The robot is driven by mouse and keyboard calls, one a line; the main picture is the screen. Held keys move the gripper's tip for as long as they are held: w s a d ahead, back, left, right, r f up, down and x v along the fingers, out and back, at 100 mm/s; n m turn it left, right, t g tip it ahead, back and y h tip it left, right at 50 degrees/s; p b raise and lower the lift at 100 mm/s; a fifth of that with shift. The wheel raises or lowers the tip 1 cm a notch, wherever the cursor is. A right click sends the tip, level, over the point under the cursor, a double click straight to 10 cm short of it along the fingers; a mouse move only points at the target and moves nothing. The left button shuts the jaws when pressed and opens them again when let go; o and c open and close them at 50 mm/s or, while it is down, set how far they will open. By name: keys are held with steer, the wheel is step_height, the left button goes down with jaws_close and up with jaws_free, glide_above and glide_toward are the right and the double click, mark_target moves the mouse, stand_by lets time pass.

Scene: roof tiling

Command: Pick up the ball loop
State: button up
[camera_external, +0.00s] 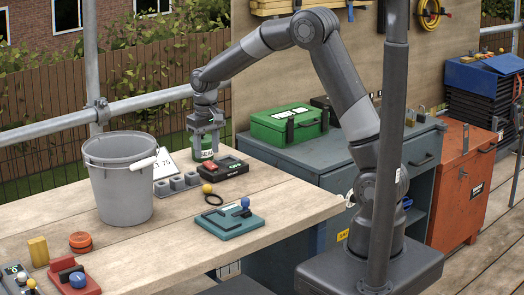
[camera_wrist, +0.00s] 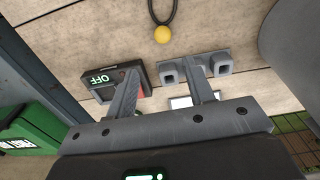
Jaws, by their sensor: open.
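The ball loop is a yellow ball (camera_external: 207,189) with a thin black loop (camera_external: 214,200), lying on the wooden table. In the wrist view the ball (camera_wrist: 162,34) is near the top, and its loop runs out of the upper edge. My gripper (camera_external: 206,152) points down above the table, behind the ball loop in the external view. In the wrist view its two fingers (camera_wrist: 165,78) are apart with nothing held between them. The ball lies beyond the fingertips there.
A black box with a display (camera_external: 223,167) and a grey block holder (camera_external: 176,184) stand near the ball loop. A green can (camera_external: 207,146) shows behind my gripper. A grey bucket (camera_external: 121,190) stands left. A teal base with a blue knob (camera_external: 230,222) lies in front.

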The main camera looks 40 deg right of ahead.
steer(key=f, duration=0.2)
glide_above(207, 185)
steer(key=f, duration=0.4)
steer(key=shift+w+f, duration=0.2)
steer(key=shift+w, duration=0.2)
steer(key=f, duration=0.5)
steer(key=shift+s+f, duration=0.35)
steer(key=c, duration=1)
